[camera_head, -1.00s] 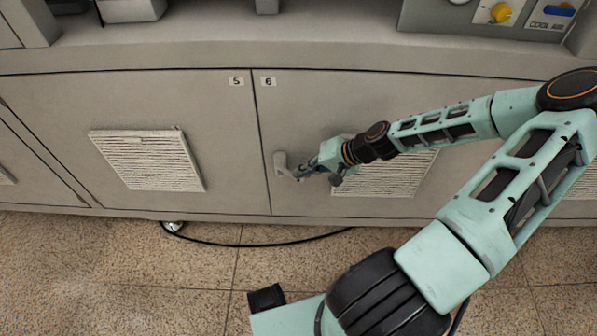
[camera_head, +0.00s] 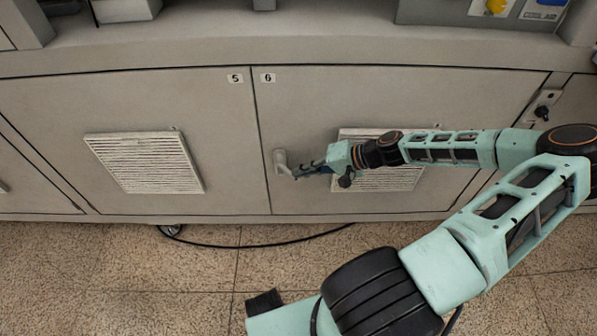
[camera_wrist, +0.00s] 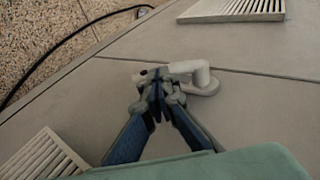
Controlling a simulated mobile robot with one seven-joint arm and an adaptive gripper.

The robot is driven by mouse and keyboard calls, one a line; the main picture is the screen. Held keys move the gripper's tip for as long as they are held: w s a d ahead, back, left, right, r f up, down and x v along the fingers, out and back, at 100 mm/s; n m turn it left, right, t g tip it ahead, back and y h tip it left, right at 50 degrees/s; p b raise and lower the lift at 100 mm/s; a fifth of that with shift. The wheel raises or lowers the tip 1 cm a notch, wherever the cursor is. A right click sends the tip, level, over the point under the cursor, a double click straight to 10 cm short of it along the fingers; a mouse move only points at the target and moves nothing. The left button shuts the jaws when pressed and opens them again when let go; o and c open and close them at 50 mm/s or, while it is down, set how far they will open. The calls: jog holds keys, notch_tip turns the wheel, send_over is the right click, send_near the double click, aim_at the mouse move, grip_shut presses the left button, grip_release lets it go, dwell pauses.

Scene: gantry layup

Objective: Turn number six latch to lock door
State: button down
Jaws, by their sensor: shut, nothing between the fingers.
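The number six door (camera_head: 310,105) is a grey panel under the "6" label (camera_head: 268,77), beside the number five door (camera_head: 190,110). Its latch (camera_head: 281,160) is a pale grey handle near the left edge of that door. In the wrist view the latch (camera_wrist: 204,78) has a rounded pivot end and an arm that reaches left to my fingers. My gripper (camera_head: 297,174) is at the latch's lower end. In the wrist view my gripper (camera_wrist: 157,88) has its fingertips together at the arm's free end, with nothing between them. The fingers appear to touch the latch, but the exact contact is hidden.
Slatted vents sit on door five (camera_head: 145,163) and door six (camera_head: 395,180), the latter partly behind my arm. A black cable (camera_head: 250,246) lies on the speckled floor (camera_head: 120,270). A black knob (camera_head: 542,111) is at the far right.

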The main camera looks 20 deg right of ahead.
jog(key=f+y+b, duration=0.1)
jog(key=f+t+y+b, duration=0.1)
jog(key=shift+w+a+y, duration=0.15)
jog(key=shift+a+y, duration=0.15)
jog(key=shift+w+a+f, duration=0.2)
jog(key=shift+a+f, duration=0.4)
jog(key=shift+a, duration=0.15)
jog(key=shift+a+f, duration=0.1)
jog(key=shift+a, duration=0.05)
dwell(0.3)
